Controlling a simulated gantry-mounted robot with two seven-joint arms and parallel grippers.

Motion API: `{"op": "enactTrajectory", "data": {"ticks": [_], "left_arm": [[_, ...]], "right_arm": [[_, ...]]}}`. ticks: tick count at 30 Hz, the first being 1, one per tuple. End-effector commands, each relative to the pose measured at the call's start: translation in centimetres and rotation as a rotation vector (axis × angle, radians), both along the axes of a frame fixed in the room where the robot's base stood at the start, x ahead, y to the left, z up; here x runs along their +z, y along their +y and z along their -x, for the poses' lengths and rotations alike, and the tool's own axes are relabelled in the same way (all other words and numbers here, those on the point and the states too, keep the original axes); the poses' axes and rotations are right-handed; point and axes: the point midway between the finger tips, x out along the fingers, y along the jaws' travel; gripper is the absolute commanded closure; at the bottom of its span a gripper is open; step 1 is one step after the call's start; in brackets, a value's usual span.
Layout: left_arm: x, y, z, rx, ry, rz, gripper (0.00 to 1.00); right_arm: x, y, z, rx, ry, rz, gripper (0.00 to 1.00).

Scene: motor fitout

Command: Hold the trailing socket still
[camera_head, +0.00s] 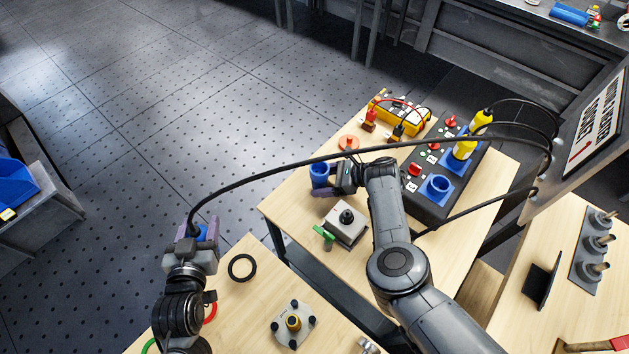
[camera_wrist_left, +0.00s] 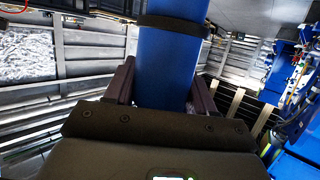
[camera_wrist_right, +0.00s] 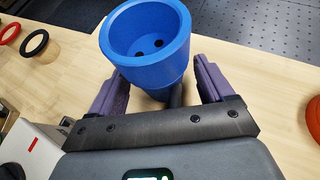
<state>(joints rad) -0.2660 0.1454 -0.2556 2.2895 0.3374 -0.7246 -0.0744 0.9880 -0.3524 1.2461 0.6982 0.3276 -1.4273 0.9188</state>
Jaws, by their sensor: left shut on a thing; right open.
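The blue trailing socket (camera_head: 319,174) stands near the left edge of the right-hand wooden bench, its round mouth facing up. In the right wrist view the socket (camera_wrist_right: 148,40) shows two dark holes inside, with a dark stem below it. My right gripper (camera_head: 332,180) is open, its purple fingers on either side of the socket's lower part; I cannot tell whether they touch it. My left gripper (camera_head: 199,230) is shut on a blue plug (camera_wrist_left: 168,60), held over the front bench. A black cable (camera_head: 310,159) arches from the plug to the right.
A black control box (camera_head: 425,205) with blue sockets and yellow plugs stands behind my right arm. A grey switch box (camera_head: 345,226) and a green part (camera_head: 324,236) lie near the socket. A black ring (camera_head: 242,267) and a grey plate (camera_head: 294,325) lie on the front bench.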

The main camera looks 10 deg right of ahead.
Motion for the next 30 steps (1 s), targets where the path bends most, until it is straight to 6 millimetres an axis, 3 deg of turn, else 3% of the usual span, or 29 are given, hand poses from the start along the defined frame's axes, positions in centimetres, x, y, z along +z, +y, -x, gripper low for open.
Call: {"op": "enactTrajectory", "data": {"ticks": [10, 21, 22, 28, 30], "left_arm": [[-0.03, 0.00, -0.01, 0.000, -0.001, 0.000, 0.81], [-0.03, 0.00, -0.01, 0.000, -0.001, 0.000, 0.81], [-0.03, 0.00, -0.01, 0.000, -0.001, 0.000, 0.81], [-0.03, 0.00, -0.01, 0.000, -0.001, 0.000, 0.81], [-0.03, 0.00, -0.01, 0.000, -0.001, 0.000, 0.81]], "right_arm": [[-0.01, 0.13, -0.05, 0.000, 0.000, 0.000, 0.21], [-0.03, 0.10, -0.05, 0.000, -0.001, 0.000, 0.77], [-0.03, 0.10, -0.05, 0.000, -0.001, 0.000, 0.45], [-0.04, 0.10, -0.05, 0.000, -0.001, 0.000, 0.76], [-0.04, 0.10, -0.05, 0.000, -0.001, 0.000, 0.80]]}}
